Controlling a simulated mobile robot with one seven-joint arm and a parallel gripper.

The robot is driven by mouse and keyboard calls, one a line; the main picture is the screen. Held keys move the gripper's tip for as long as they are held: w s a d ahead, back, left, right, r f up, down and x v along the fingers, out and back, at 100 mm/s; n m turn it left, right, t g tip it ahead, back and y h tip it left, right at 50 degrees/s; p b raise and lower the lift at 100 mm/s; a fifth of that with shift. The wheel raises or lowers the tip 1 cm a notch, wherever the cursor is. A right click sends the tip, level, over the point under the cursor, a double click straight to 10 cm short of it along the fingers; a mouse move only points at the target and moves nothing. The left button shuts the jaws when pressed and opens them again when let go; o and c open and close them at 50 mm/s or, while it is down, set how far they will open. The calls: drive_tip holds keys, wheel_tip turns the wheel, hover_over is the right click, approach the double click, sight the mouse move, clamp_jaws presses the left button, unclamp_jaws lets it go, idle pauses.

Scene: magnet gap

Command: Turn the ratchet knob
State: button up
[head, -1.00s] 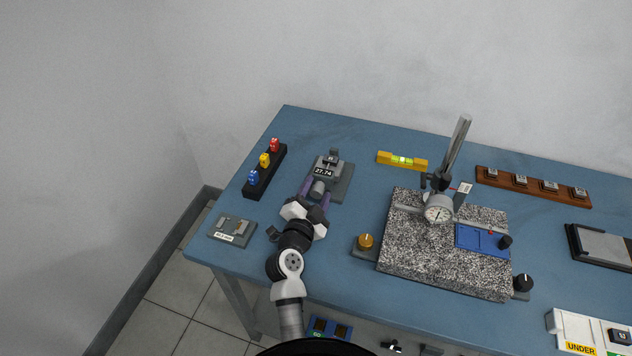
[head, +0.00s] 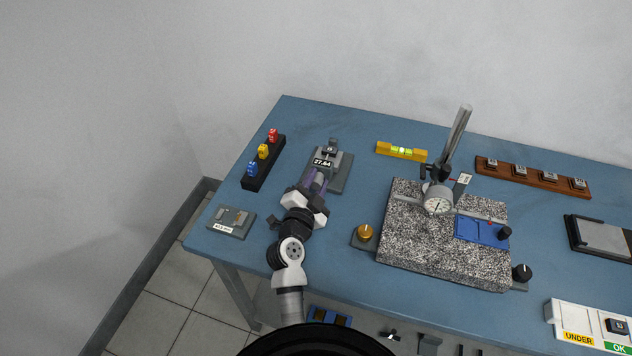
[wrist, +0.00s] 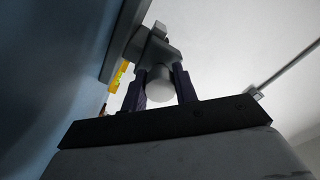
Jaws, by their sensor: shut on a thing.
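The measuring device (head: 331,157) is a grey fixture on a grey base plate at the table's left side, with a display reading about 27.64. Its ratchet knob (wrist: 158,84) is a light grey cylinder at the near end, between my purple fingers in the wrist view. My gripper (head: 315,180) is shut on the knob, one finger on each side. In the head view the fingers hide most of the knob.
A black rack (head: 264,162) with red, yellow and blue pieces stands left of the device. A small grey block (head: 231,221) lies near the left edge. A brass knob (head: 365,232) and a speckled granite plate (head: 440,258) are to the right. A yellow level (head: 401,152) lies behind.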

drive_tip(key=shift+m, duration=0.3)
drive_tip(key=m, duration=0.6)
drive_tip(key=shift+m, duration=0.3)
drive_tip(key=m, duration=0.3)
drive_tip(key=shift+m, duration=0.3)
drive_tip(key=m, duration=0.3)
drive_tip(key=shift+m, duration=0.4)
drive_tip(key=m, duration=1.1)
drive_tip(key=shift+m, duration=0.3)
drive_tip(key=shift+m+b, duration=0.4)
drive_tip(key=shift+m, duration=1.3)
